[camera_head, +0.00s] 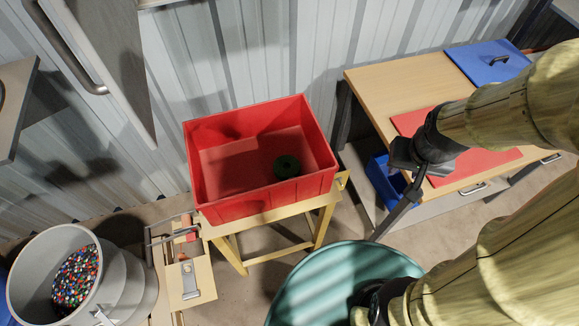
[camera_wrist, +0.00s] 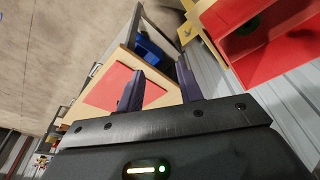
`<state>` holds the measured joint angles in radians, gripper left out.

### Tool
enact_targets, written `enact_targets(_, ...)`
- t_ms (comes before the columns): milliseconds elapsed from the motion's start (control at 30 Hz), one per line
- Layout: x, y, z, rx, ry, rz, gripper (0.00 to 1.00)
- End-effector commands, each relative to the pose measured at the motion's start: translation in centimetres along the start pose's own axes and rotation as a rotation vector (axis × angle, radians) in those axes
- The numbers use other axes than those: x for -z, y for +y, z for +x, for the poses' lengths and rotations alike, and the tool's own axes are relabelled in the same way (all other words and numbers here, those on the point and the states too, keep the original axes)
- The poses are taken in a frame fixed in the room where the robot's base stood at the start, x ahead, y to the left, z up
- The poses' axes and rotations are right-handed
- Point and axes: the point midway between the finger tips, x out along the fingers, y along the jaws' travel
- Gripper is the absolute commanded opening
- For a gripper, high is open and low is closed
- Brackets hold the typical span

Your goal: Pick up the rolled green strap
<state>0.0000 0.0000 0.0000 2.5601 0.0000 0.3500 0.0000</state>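The rolled green strap (camera_head: 287,166) is a small dark green roll lying on the floor of the red crate (camera_head: 254,205), toward its right side. In the wrist view part of the strap (camera_wrist: 262,18) shows inside the red crate (camera_wrist: 268,62) at the upper right. My gripper (camera_head: 396,214) is well to the right of the crate, in front of the wooden workbench and apart from the strap. In the wrist view my gripper (camera_wrist: 160,85) has its two dark fingers spread apart with nothing between them.
The crate stands on a wooden stand (camera_head: 322,223). A wooden workbench (camera_head: 380,87) with a red mat (camera_head: 478,161) and a blue lid (camera_head: 487,62) is at right. A teal round container (camera_head: 335,275) is in front. A grey bin of coloured bits (camera_head: 40,250) stands at lower left.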

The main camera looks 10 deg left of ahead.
Motion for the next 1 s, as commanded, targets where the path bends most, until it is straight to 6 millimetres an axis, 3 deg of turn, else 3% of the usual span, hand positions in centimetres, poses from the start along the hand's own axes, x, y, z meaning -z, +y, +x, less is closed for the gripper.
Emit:
enact_targets(33, 0.0, 0.0, 0.0, 0.0, 0.0, -0.001, 0.44)
enact_targets(167, 0.3, -0.2, 0.3, -0.006, 0.003, -0.072, 0.7)
enact_targets(300, 1.4, -0.9, 1.5, -0.03, 0.011, -0.366, 0.97)
enact_targets(333, 1.7, -1.1, 1.9, -0.037, 0.015, -0.462, 1.0)
enact_targets(567, 5.1, -5.0, 5.4, -0.09, 0.054, -1.38, 1.0)
enact_targets(800, 7.1, -11.8, 9.2, -0.133, 0.141, -2.378, 1.0)
enact_targets(967, 6.9, -17.2, 11.8, -0.173, 0.252, -3.034, 1.0)
enact_targets(1000, 6.7, -18.6, 12.4, 0.181, -0.278, 3.054, 1.0)
